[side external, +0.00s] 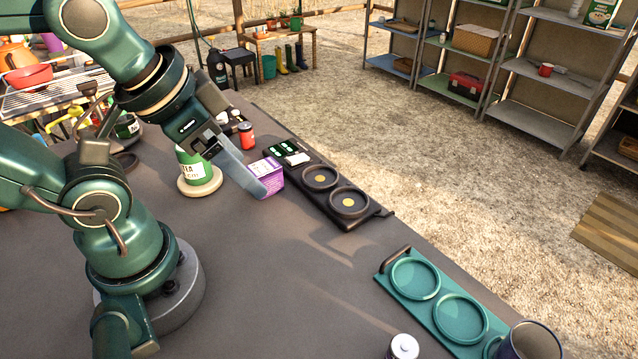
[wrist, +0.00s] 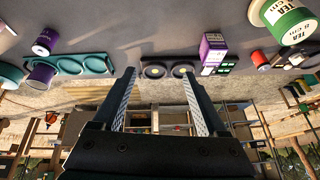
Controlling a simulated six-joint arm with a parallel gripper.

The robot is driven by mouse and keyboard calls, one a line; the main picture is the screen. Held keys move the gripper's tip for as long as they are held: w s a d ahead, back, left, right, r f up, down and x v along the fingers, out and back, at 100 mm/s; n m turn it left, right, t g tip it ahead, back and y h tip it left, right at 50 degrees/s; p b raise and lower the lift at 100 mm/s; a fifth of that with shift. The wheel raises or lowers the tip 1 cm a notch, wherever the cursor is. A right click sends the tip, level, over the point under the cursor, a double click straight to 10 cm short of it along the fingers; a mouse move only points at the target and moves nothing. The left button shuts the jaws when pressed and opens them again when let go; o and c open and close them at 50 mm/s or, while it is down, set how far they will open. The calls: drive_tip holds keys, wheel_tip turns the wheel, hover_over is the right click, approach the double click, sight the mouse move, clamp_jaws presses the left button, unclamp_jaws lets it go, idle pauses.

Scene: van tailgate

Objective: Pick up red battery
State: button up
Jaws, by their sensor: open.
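The battery is outside the fingers.
A green tea tin (side external: 194,168) stands on a pale round base left of the box. The black tray (side external: 332,209) lies to its right. The table's middle (side external: 290,270) is clear.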

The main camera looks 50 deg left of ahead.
drive_tip(key=w+a+r+m+g+y, duration=0.25)
drive_tip(key=w+a+m+y, duration=0.25)
drive_tip(key=a, duration=0.4)
drive_tip(key=m+g+y, duration=0.4)
drive_tip(key=m+y, duration=0.3)
drive_tip(key=m, duration=0.1)
hover_over(250, 131)
drive_tip(key=w+d, duration=0.1)
drive_tip(key=d, duration=0.3)
wheel_tip(250, 131, down, 7)
drive_tip(key=shift+m+g+y, duration=0.5)
drive_tip(key=shift+m+g, duration=0.15)
drive_tip(key=shift+m, duration=0.05)
drive_tip(key=f, duration=0.5)
drive_tip(key=a+f, duration=0.1)
drive_tip(key=f, duration=0.1)
drive_tip(key=shift+f, duration=0.2)
drive_tip(key=shift+s+a+f, duration=0.1)
drive_tip(key=shift+s+f, duration=0.15)
drive_tip(key=shift+f, duration=0.1)
drive_tip(key=shift+s+a+f, duration=0.1)
drive_tip(key=shift+a+f, duration=0.1)
drive_tip(key=shift+a, duration=0.1)
drive_tip(key=shift+x, duration=2.15)
